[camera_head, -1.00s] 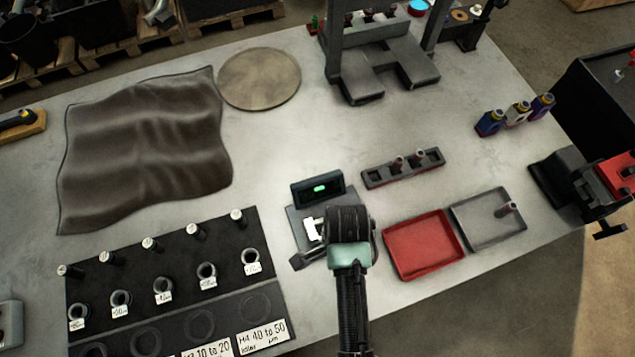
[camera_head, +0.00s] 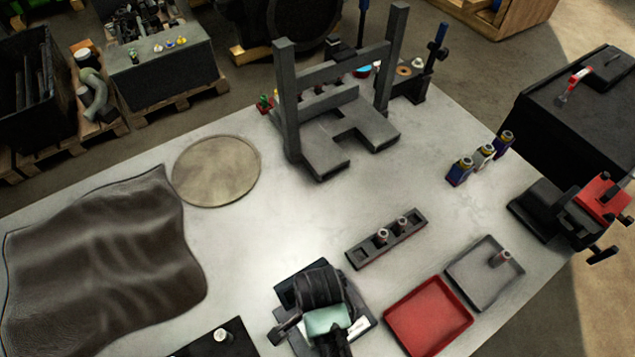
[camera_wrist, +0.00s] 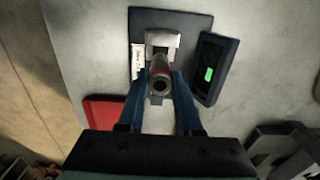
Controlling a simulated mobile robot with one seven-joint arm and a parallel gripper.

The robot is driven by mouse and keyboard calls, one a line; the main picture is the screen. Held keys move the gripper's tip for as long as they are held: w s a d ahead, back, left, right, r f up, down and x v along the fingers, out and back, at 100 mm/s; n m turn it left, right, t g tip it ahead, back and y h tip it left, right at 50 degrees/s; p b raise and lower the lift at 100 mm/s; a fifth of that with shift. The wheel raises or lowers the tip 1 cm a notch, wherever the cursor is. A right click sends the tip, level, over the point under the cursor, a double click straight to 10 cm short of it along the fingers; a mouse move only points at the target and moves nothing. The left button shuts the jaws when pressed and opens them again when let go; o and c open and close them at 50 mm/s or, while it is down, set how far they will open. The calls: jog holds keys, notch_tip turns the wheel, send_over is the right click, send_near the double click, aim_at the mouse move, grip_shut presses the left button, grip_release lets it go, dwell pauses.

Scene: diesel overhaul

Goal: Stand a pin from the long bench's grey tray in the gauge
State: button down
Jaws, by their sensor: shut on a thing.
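My gripper (camera_wrist: 161,80) is shut on a metal pin (camera_wrist: 160,86) with a red band. The wrist view looks down nearly along the pin's length. The pin is over the light metal block of the gauge (camera_wrist: 190,22), which has a dark base and a display (camera_wrist: 209,72) with a green readout. I cannot tell whether its lower end touches the gauge. In the head view my arm covers most of the gauge (camera_head: 287,297) and hides the fingertips.
A red tray (camera_head: 430,318) lies between the gauge and the grey tray. A dark block (camera_head: 362,252) with two pins stands behind them. The bench middle is clear.

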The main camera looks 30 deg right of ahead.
jog(key=shift+f+b, duration=0.9)
jog(key=shift+f, duration=0.05)
jog(key=shift+r+p, duration=0.25)
jog(key=shift+p, duration=0.05)
jog(key=shift+p, duration=0.6)
jog(key=shift+w+f, duration=0.1)
jog(key=shift+f, duration=0.25)
dwell(0.4)
jog(key=shift+f, duration=0.25)
jog(key=shift+f+b, duration=0.3)
jog(key=shift+b, duration=0.05)
jog(key=shift+f, duration=0.3)
jog(key=shift+f, duration=0.2)
dwell(0.5)
